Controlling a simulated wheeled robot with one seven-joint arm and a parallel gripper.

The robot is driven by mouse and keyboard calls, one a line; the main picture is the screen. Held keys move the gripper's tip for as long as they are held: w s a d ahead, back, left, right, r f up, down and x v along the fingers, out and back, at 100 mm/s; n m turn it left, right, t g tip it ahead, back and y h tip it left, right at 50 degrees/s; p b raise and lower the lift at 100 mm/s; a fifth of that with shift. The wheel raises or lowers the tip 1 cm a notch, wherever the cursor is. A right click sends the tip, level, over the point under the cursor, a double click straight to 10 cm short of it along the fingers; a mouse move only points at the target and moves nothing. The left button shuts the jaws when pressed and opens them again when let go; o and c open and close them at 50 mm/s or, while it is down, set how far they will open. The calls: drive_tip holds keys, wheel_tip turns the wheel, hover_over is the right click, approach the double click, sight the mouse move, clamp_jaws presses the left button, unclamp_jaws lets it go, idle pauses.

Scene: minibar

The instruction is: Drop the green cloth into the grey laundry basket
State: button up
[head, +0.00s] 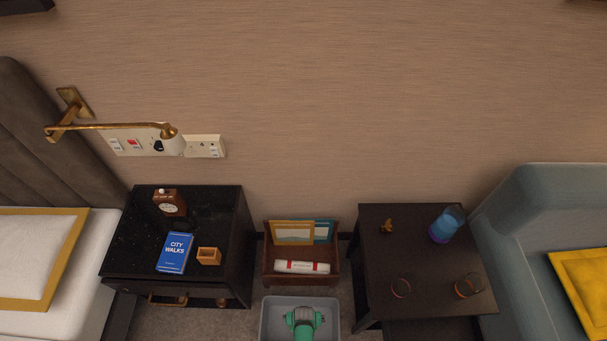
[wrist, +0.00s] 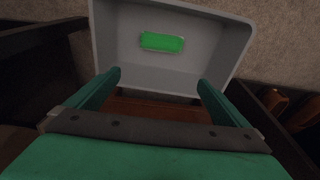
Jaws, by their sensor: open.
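The grey laundry basket (head: 270,318) stands on the floor at the bottom middle of the head view. In the wrist view the basket (wrist: 205,50) fills the upper middle, seen from above. The green cloth (wrist: 162,41), a small bright rectangle, lies inside the basket, apart from my fingers. In the head view I cannot make the cloth out; my arm covers part of the basket. My gripper (head: 304,322) is over the basket, and in the wrist view its two teal fingers (wrist: 159,78) are spread apart with nothing between them.
A wooden rack (head: 270,272) with a rolled paper and frames stands just behind the basket. A black nightstand (head: 215,225) with a clock, book and small box is to the left. A dark side table (head: 440,265) with glasses and a blue jug is to the right.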

wheel_tip(320, 180, up, 7)
drive_tip(key=s, duration=0.1)
drive_tip(key=shift+f, duration=0.2)
idle(0.4)
drive_tip(key=shift+s, duration=0.1)
drive_tip(key=s+r+t, duration=0.4)
drive_tip(key=r, duration=1.3)
drive_tip(key=s+r+t, duration=0.4)
drive_tip(key=r+t, duration=0.1)
drive_tip(key=r, duration=1.3)
drive_tip(key=s+r+t, duration=0.4)
drive_tip(key=r, duration=1.3)
drive_tip(key=shift+s+r+t, duration=0.2)
drive_tip(key=shift+s+t, duration=0.1)
drive_tip(key=shift+s, duration=0.05)
